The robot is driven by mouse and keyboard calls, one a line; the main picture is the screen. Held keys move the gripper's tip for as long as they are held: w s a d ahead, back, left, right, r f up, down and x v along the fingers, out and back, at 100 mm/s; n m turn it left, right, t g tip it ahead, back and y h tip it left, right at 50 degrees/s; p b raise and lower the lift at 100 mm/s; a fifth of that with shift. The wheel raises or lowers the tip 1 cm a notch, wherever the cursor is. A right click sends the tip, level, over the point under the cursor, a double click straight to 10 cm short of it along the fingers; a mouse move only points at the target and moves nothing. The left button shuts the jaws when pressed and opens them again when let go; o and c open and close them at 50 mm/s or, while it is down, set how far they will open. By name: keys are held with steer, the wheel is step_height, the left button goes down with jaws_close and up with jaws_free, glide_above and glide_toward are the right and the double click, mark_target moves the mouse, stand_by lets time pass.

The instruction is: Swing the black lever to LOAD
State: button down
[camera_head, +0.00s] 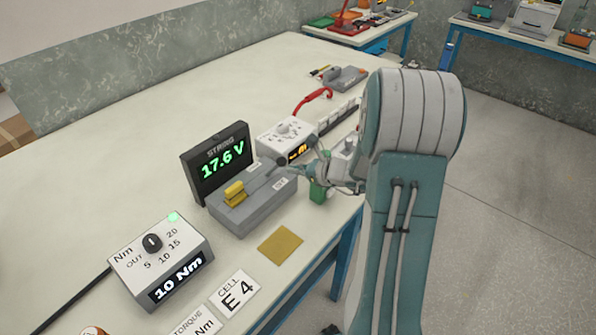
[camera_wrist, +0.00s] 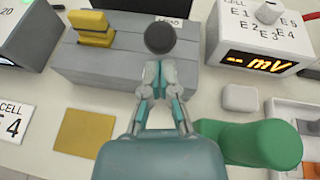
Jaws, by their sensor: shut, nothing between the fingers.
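The same grey box (camera_head: 255,212) stands in front of the voltage display in the head view. A stacked yellow piece (camera_wrist: 91,28) sits on the box's left part, also seen in the head view (camera_head: 235,193). My gripper (camera_wrist: 160,68) is shut and empty, its fingertips right at the near side of the knob; I cannot tell whether they touch. In the head view my gripper (camera_head: 300,168) is at the box's right end, and the lever's position is hard to read.
A display (camera_head: 220,160) reads 17.6 V behind the box. A white meter (camera_wrist: 262,42) stands to the right. A green cylinder (camera_wrist: 250,143) lies close right of my gripper. A tan pad (camera_wrist: 85,132) lies flat at front left. A torque unit (camera_head: 160,258) stands further left.

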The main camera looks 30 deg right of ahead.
steer(key=shift+w+r, duration=0.1)
steer(key=shift+r, duration=0.05)
steer(key=shift+w+r+g, duration=0.15)
steer(key=shift+g, duration=0.15)
steer(key=shift+a+r, duration=0.1)
steer(key=shift+w+a+r+g+h, duration=0.2)
steer(key=shift+w+r+g+h, duration=0.1)
steer(key=shift+w+r+g, duration=0.25)
steer(key=shift+w+a+r+g+h, duration=0.2)
steer(key=shift+w+r+g+h, duration=0.15)
steer(key=shift+w+g, duration=0.25)
steer(key=shift+w+a+r+g+h, duration=0.2)
steer(key=shift+w+r+g, duration=0.1)
steer(key=shift+w+g, duration=0.2)
steer(key=shift+w+a+r+g+h, duration=0.15)
steer(key=shift+w+r+g, duration=0.2)
steer(key=shift+w, duration=0.1)
steer(key=shift+w+a+r+g+h, duration=0.15)
steer(key=shift+w+a+g+h, duration=0.05)
steer(key=shift+w+g, duration=0.3)
steer(key=shift+w+a+r+g+h, duration=0.15)
steer(key=shift+w+a+g+h, duration=0.05)
steer(key=shift+w+g, duration=0.3)
steer(key=w+a+g+h, duration=0.1)
steer(key=w+a+g, duration=0.1)
steer(key=w+g, duration=0.2)
steer(key=shift+w+a+f+m, duration=0.3)
steer(key=shift+w+a+m, duration=0.1)
steer(key=shift+w, duration=1.45)
